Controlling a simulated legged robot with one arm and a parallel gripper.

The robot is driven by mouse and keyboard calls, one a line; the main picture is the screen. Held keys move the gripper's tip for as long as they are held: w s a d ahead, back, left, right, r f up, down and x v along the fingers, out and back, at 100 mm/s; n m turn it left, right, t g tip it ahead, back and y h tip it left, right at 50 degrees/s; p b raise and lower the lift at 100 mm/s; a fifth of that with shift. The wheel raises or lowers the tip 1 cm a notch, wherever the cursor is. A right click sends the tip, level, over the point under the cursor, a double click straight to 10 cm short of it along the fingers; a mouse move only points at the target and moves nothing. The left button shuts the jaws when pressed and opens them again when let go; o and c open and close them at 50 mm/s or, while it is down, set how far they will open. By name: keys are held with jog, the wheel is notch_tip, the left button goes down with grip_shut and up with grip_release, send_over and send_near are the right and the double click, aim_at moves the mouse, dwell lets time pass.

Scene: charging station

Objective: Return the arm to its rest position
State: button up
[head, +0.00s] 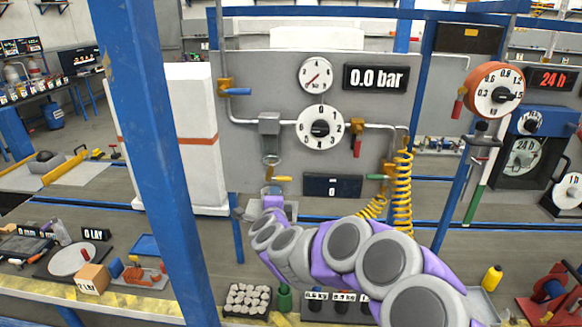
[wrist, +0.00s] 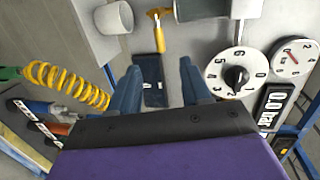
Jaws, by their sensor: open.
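My arm (head: 345,240), grey and purple, reaches from the lower right of the head view toward the grey panel (head: 250,100). My gripper (head: 256,208) is in front of the panel's lower part, below the yellow-handled valve (head: 279,179); its fingers are small and partly hidden there. In the wrist view my gripper (wrist: 158,78) is open, with two blue-grey fingers apart and nothing seen between them but the panel and a dark display (wrist: 153,80) behind. I cannot tell whether the fingers touch anything.
A blue post (head: 150,150) stands left of the arm. The panel carries a numbered dial (head: 320,128), a gauge (head: 316,75) and a "0.0 bar" display (head: 375,78). A coiled yellow hose (head: 402,180) hangs close behind the arm. Dark cylinders (head: 340,305) stand below the arm.

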jog(key=s+a+r+n+g+y, duration=0.4)
jog(key=s+r+n+y, duration=0.3)
jog(key=s+n, duration=0.3)
jog(key=s+d+f+n+g, duration=0.2)
jog(key=s+n+g, duration=0.1)
jog(key=s, duration=0.6)
jog(key=s+d+f+n+g+h, duration=0.1)
jog(key=s+d+f+g+h, duration=0.1)
jog(key=s+d, duration=0.6)
jog(key=s+d+f+n+g+h, duration=0.1)
jog(key=s+d+f+g+h, duration=0.2)
jog(key=s+d, duration=0.5)
jog(key=s+d+f+n+g+h, duration=0.2)
jog(key=s+d, duration=0.6)
jog(key=s, duration=0.9)
notch_tip(320, 180, down, 3)
jog(key=g, duration=0.3)
jog(key=shift+s+d+r+h, duration=0.2)
jog(key=shift+s+h, duration=0.1)
jog(key=shift+h, duration=0.1)
